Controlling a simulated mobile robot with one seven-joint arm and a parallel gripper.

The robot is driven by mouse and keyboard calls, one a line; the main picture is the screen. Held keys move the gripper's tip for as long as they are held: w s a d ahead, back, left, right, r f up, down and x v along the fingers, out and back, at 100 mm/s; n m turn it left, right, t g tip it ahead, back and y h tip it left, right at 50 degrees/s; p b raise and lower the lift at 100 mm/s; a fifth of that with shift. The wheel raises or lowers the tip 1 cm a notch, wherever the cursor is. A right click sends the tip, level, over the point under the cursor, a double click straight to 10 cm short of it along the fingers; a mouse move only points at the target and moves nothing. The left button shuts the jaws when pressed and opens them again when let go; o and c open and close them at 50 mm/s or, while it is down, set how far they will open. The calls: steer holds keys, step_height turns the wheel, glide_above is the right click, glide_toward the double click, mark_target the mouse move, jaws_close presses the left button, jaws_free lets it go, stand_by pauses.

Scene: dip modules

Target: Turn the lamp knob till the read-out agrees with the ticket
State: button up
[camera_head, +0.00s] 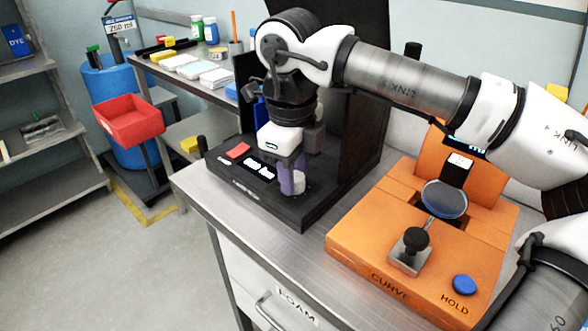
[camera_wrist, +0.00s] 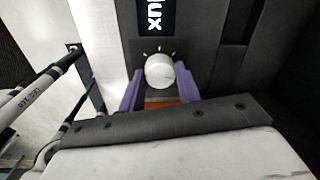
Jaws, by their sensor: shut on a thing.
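The lamp unit is a black station (camera_head: 310,212) on the metal bench, with a tall dark back panel. Its white round knob (camera_wrist: 160,72) sits between my gripper's purple fingers in the wrist view, with white tick marks around it. The read-out (camera_wrist: 155,15) is beyond the knob; only "lux" shows, and any number is cut off. In the head view my gripper (camera_head: 292,184) points down at the black station, shut on the knob. White lit patches (camera_head: 260,168) on the station are too small to read. I cannot make out which item is the ticket.
An orange station (camera_head: 375,245) with a lens, a black knob and a blue HOLD button (camera_head: 464,284) stands to the right. A red pad (camera_head: 238,150) lies on the black station's left part. A red tray (camera_head: 128,120) and blue drum (camera_head: 108,75) stand beyond the bench.

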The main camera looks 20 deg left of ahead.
steer(key=o, duration=1)
steer(key=shift+r, duration=0.1)
steer(key=r, duration=1.3)
steer(key=shift+s+r+p, duration=0.3)
steer(key=shift+s+p, duration=0.1)
